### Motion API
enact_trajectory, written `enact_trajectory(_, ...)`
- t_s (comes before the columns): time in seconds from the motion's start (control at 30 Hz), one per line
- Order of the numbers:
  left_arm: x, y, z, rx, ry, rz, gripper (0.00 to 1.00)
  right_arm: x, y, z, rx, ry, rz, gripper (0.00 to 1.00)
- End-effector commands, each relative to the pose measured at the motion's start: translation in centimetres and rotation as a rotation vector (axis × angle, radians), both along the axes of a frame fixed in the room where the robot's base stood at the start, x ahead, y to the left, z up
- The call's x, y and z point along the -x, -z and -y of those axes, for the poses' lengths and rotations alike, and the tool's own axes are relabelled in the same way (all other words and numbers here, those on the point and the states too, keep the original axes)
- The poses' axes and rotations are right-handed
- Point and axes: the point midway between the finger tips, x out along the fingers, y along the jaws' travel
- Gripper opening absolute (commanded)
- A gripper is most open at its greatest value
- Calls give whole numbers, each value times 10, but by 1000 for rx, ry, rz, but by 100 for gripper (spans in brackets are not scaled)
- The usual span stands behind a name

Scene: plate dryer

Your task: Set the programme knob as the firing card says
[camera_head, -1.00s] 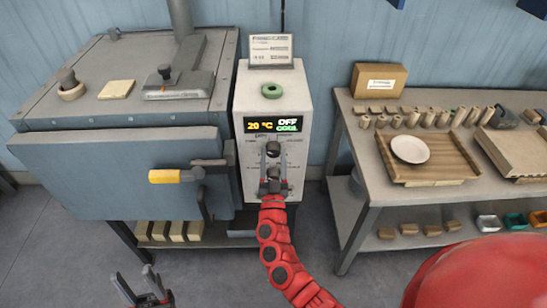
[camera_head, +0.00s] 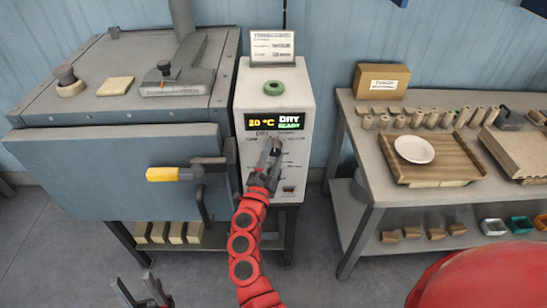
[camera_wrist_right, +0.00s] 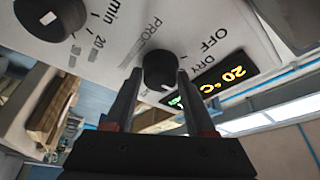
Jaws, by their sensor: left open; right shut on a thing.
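The programme knob (camera_head: 276,146) is a dark round knob below the display on the pale control box. My right gripper (camera_head: 271,154) is shut on it, one finger on either side; the grip on the knob (camera_wrist_right: 160,70) also shows in the right wrist view. The display (camera_head: 274,121) reads 20 °C and DRY, with small green text below. The firing card (camera_head: 272,46) stands on top of the box; its print is too small to read. My left gripper (camera_head: 145,292) is open and empty at the bottom left.
A second dark knob (camera_wrist_right: 52,15) with minute marks sits on the same panel. The grey kiln (camera_head: 110,165) with a yellow-ended handle (camera_head: 163,174) stands to the left. A workbench (camera_head: 362,170) with a plate (camera_head: 414,150) stands to the right. A green ring lies on the box.

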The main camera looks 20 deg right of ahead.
Motion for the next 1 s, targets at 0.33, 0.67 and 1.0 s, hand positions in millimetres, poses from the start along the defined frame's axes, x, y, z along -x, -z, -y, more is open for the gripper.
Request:
enact_trajectory(0.33,0,11,0,0,0,0,50,0,1,0,-253,3,72,0)
enact_trajectory(0.67,0,14,0,0,0,0,50,0,-1,-1,-367,0,104,0)
enact_trajectory(1.0,0,14,0,0,0,0,50,0,-1,-2,-387,-1,109,0)
